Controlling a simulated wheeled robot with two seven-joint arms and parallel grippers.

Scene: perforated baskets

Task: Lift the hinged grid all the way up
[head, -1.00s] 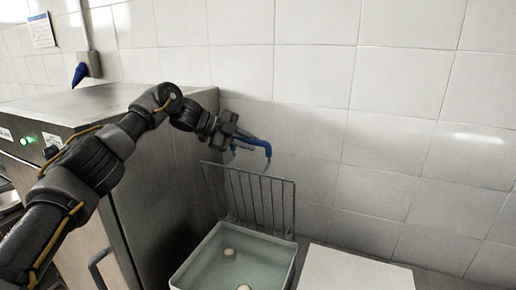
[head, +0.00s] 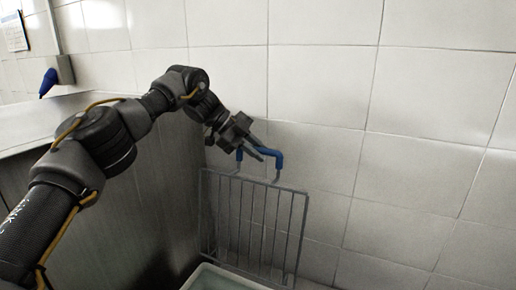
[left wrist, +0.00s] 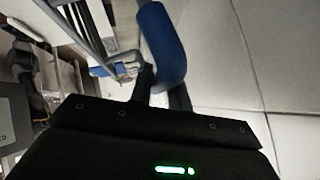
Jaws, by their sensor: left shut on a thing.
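The hinged grid (head: 252,228) is a grey wire rack. In the head view it stands close to upright in front of the tiled wall, above the back of a pale basin (head: 204,270). A blue handle (head: 272,153) sits on its top edge. My left gripper (head: 257,151) is shut on this handle. In the left wrist view the blue handle (left wrist: 162,45) lies between the dark fingers (left wrist: 161,90). The grid's lower edge is partly hidden or hard to make out. My right gripper does not show in the head view.
The tiled wall (head: 420,120) is close behind the grid and handle. A steel cabinet (head: 150,200) stands to the left, under my left arm. A blue plug (head: 48,82) hangs at the wall on the far left. The space right of the grid is clear.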

